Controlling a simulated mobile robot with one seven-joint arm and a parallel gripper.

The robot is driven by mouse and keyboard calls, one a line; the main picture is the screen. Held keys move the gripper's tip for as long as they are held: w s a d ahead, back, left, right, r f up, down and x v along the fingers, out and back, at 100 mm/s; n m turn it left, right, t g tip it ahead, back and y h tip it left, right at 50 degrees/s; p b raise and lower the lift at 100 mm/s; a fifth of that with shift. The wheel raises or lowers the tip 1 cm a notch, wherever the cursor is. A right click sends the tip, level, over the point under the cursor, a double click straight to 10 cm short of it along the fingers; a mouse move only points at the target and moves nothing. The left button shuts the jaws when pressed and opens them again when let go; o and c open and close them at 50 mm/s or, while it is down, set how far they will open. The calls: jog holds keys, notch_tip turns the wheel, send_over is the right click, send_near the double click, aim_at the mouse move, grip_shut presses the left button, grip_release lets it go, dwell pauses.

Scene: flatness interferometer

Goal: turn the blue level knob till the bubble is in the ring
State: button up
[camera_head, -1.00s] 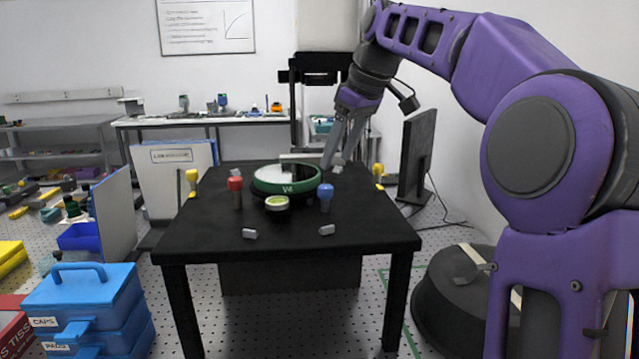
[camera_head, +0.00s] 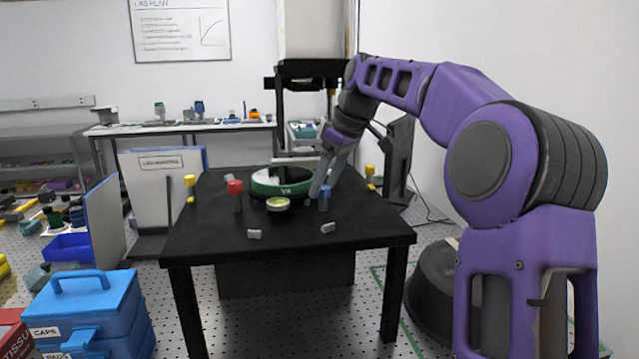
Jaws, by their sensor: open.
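The blue level knob (camera_head: 324,199) stands upright on the black table, right of the green ring-shaped instrument (camera_head: 265,184). My gripper (camera_head: 322,192) is open, tilted down from the upper right, with its fingertips at or just beside the blue knob and partly covering it. I cannot tell whether the fingers touch it or straddle it. The round bubble level (camera_head: 278,203) with a pale yellow-green face sits at the front of the instrument. The bubble and its ring are too small to make out.
A red knob (camera_head: 235,190) stands left of the instrument. Yellow knobs (camera_head: 190,184) (camera_head: 370,173) stand at the table's sides. Small grey pieces (camera_head: 254,234) (camera_head: 328,228) lie near the front of the black table (camera_head: 210,240). A dark monitor (camera_head: 398,155) stands behind right.

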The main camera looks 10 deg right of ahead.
jog(key=shift+f, duration=0.1)
grip_shut()
dwell(0.4)
jog(key=m, duration=0.2)
jog(key=m+t+h, duration=0.1)
jog(key=shift+a+m, duration=0.2)
jog(key=shift+m, duration=0.2)
jog(key=m+h, duration=0.2)
jog(key=m, duration=0.2)
jog(key=shift+s+m, duration=0.1)
jog(key=shift+m, duration=0.3)
dwell(0.4)
grip_release()
